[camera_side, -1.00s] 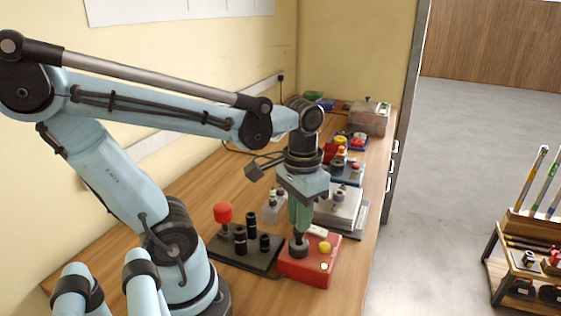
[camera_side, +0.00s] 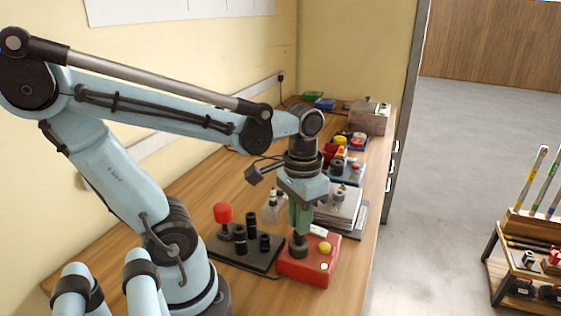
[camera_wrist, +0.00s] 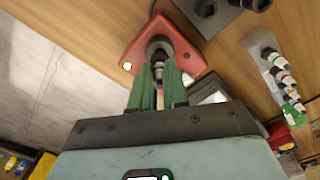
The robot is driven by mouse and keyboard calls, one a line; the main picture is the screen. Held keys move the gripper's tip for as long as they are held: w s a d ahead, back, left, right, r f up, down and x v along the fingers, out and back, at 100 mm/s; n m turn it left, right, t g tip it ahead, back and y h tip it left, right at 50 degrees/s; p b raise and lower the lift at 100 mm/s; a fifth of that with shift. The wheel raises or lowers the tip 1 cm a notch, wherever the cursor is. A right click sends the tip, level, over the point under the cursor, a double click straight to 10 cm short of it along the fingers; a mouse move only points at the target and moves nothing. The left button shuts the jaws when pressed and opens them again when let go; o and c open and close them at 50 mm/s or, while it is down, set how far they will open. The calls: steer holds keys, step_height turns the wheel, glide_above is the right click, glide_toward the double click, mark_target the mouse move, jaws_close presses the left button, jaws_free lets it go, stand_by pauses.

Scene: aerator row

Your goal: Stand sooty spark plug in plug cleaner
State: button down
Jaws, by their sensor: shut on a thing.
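The plug cleaner is a red box (camera_side: 320,268) near the table's front edge, with a dark round socket (camera_side: 298,250), a yellow button and a small pale light on top. It also shows in the wrist view (camera_wrist: 190,57). My gripper (camera_side: 300,231) points down right over the socket, its green fingers shut on the spark plug (camera_wrist: 158,70). The plug is upright and mostly hidden by the fingers; its lower end is at the socket's mouth. I cannot tell how far it is inside. My gripper also shows in the wrist view (camera_wrist: 158,88).
A dark stand (camera_side: 235,252) with black posts and a red knob (camera_side: 223,212) is close on the left of the cleaner. A pale stack (camera_side: 340,208) lies behind it. Several small coloured devices stand further back. The table's right edge is near.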

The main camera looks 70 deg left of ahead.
steer(key=shift+f, duration=0.8)
steer(key=c, duration=1)
jaws_free()
steer(key=shift+c, duration=0.2)
steer(key=shift+r, duration=3.55)
